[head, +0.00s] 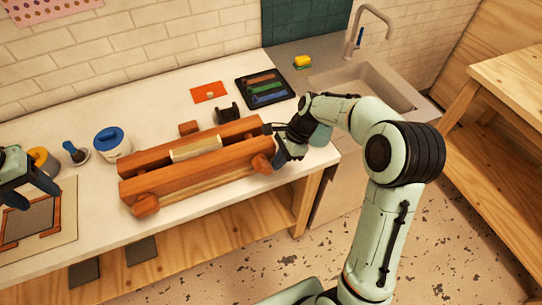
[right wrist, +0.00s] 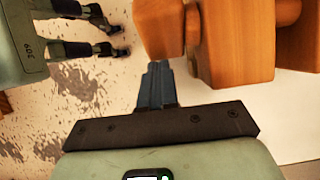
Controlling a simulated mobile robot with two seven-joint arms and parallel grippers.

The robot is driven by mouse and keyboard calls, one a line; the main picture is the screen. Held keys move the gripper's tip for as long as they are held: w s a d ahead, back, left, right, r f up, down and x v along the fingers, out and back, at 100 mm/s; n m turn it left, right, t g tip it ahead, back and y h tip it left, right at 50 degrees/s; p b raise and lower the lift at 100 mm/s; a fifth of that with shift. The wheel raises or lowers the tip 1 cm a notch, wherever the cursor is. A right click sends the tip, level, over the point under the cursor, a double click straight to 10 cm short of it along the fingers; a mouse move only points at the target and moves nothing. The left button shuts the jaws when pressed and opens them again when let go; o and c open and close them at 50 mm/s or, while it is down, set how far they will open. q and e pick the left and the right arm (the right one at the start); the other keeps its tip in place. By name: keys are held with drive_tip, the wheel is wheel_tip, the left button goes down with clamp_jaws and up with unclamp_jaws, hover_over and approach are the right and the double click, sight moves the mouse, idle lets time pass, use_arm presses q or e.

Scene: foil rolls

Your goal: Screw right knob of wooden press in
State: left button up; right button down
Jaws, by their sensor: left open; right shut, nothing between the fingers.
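The wooden press (head: 180,180) lies on the white counter, two long reddish-brown beams with a pale roll between them. Its right knob (head: 261,163) sticks out of the front at the right end. The left knob (head: 146,205) sticks out at the left end. My right gripper (head: 282,157) is shut and empty, close beside the right knob. In the right wrist view its closed fingers (right wrist: 157,80) point at wooden parts of the press (right wrist: 235,40); I cannot tell whether they touch. My left gripper (head: 28,190) is open and empty at the left edge, away from the press.
A white jar with a blue lid (head: 111,143) and a brush (head: 74,153) stand left of the press. Behind it are an orange card (head: 208,92), a black tape dispenser (head: 228,113) and a dark tray (head: 265,88). A framed mat (head: 35,225) lies under my left gripper.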

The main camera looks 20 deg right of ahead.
sight(270, 179)
drive_tip(key=f+y, duration=0.1)
drive_tip(key=y, duration=0.1)
drive_tip(key=f+y, duration=0.1)
drive_tip(key=shift+d+y, duration=0.2)
drive_tip(key=shift+y, duration=0.2)
drive_tip(key=f+y, duration=0.1)
drive_tip(key=y, duration=0.1)
drive_tip(key=a+f+y, duration=0.1)
drive_tip(key=y, duration=0.2)
drive_tip(key=shift+f, duration=0.15)
drive_tip(key=shift+a+f+y, duration=0.3)
drive_tip(key=shift+a+f, duration=0.4)
drive_tip(key=shift+a, duration=0.25)
drive_tip(key=shift+a+f, duration=0.15)
drive_tip(key=shift+a, duration=0.1)
